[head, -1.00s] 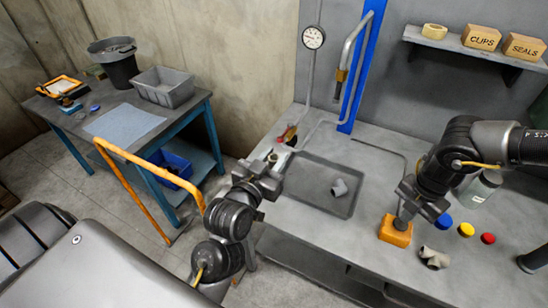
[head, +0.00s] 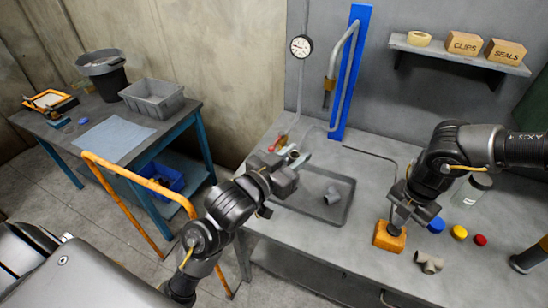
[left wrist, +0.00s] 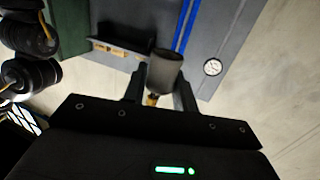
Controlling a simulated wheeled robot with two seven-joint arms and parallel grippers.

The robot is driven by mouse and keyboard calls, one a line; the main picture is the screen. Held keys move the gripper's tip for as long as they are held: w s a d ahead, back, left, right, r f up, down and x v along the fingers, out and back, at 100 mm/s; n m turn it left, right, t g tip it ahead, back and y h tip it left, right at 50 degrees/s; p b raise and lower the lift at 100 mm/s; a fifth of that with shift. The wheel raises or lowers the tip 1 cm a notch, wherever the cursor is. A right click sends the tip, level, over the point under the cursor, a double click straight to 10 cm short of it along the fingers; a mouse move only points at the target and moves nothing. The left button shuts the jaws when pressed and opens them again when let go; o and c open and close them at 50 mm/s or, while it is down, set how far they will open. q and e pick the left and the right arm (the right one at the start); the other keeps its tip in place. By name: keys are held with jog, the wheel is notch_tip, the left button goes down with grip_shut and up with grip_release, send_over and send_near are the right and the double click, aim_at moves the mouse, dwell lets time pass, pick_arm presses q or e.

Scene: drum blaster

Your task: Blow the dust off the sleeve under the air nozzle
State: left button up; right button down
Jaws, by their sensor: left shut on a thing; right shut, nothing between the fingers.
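My left gripper (head: 288,168) is over the left edge of the bench, shut on a dark grey sleeve (left wrist: 165,68). In the left wrist view the sleeve sits between the two fingers. In the head view my gripper largely hides it. The air nozzle (head: 328,88) hangs from a bent grey pipe at the blue upright, apart from my left gripper, higher and farther back. Its brass part (left wrist: 152,100) shows behind the sleeve in the left wrist view. My right gripper (head: 397,222) is shut and empty, right at the top of an orange block (head: 389,238); contact is unclear.
A grey tee (head: 429,262), blue, yellow and red caps (head: 459,232) and a bottle (head: 473,190) are on the right. A gauge (head: 301,46) and a shelf (head: 460,56) are behind. An orange rail (head: 140,180) stands left.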

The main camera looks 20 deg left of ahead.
pick_arm(q)
jog(key=w+d+f+m+h, duration=0.1)
jog(key=w+d, duration=0.1)
jog(key=w, duration=1)
jog(key=shift+d+f+g+h, duration=0.3)
jog(key=shift+d+h, duration=0.1)
dwell(0.4)
pick_arm(e)
jog(key=shift+s+f, duration=0.1)
jog(key=shift+f, duration=1.1)
dwell(2.3)
jog(key=shift+r, duration=0.15)
dwell(1.2)
jog(key=shift+r, duration=3.45)
